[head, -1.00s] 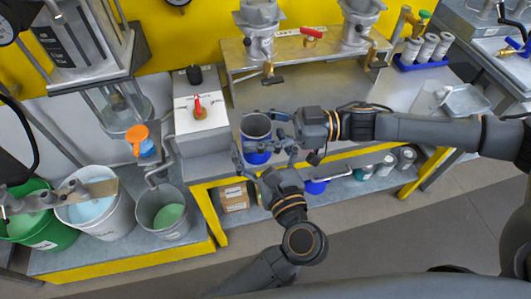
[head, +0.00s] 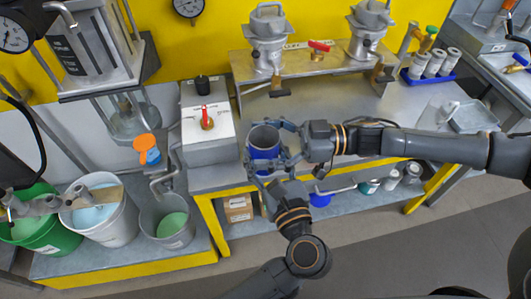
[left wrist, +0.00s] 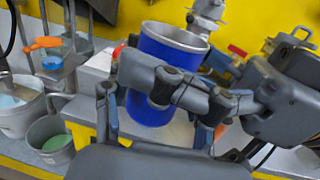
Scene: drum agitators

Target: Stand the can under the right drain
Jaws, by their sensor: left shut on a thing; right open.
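The can (head: 264,139) is blue with a bare grey inside. It is upright and open at the top, in front of the bench. My left gripper (head: 268,168), reaching up from below, is shut on it. In the left wrist view the can (left wrist: 160,100) stands between its fingers. My right gripper (head: 286,141) comes from the right and is open, its fingers close around the can's right side; I cannot tell whether they touch.
The left vessel (head: 268,40) stands on the same raised shelf. A control box with a red lever (head: 207,122) is left of the can. The steel bench top (head: 330,112) below the drains is largely clear. A blue tray of small jars (head: 432,72) stands at right.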

